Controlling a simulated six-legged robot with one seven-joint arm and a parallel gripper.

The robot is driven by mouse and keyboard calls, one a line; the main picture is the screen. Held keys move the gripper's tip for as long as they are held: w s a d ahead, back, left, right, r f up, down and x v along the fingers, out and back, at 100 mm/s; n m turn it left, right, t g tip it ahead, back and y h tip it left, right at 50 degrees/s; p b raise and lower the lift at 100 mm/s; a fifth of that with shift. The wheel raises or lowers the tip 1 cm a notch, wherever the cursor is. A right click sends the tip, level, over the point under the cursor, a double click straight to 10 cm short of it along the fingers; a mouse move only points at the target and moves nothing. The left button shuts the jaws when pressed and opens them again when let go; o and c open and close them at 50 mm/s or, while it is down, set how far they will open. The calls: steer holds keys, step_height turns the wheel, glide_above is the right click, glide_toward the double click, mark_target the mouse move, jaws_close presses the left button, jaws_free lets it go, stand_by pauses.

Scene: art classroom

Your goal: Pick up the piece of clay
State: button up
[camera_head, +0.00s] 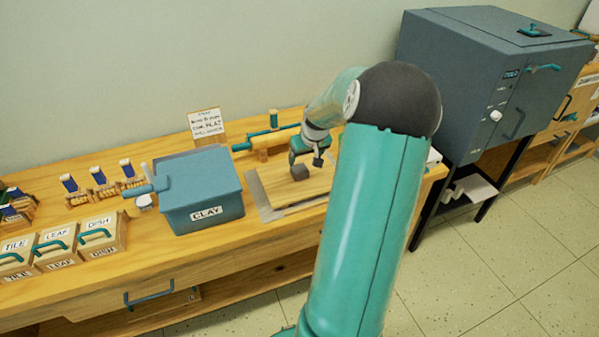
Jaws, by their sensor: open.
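A small dark grey lump (299,172), which looks like the piece of clay, sits on a wooden board (282,192) on the workbench. My gripper (306,159) is open, just above and slightly right of the lump, with its fingers pointing down. I cannot tell whether a finger touches the lump. My arm hides the right part of the board. A blue-grey box (205,190) labelled CLAY stands on the bench left of the board.
A rolling pin (268,142) lies on a rest behind the board, near a small sign (206,124). A grey kiln (490,85) stands at the right.

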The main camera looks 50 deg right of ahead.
mark_target(299, 171)
steer(key=x, duration=0.3)
steer(key=shift+f, duration=0.1)
steer(key=x, duration=0.5)
steer(key=shift+w+a, duration=0.1)
steer(key=shift+w, duration=0.15)
steer(key=c, duration=1.1)
steer(key=shift+c, duration=0.3)
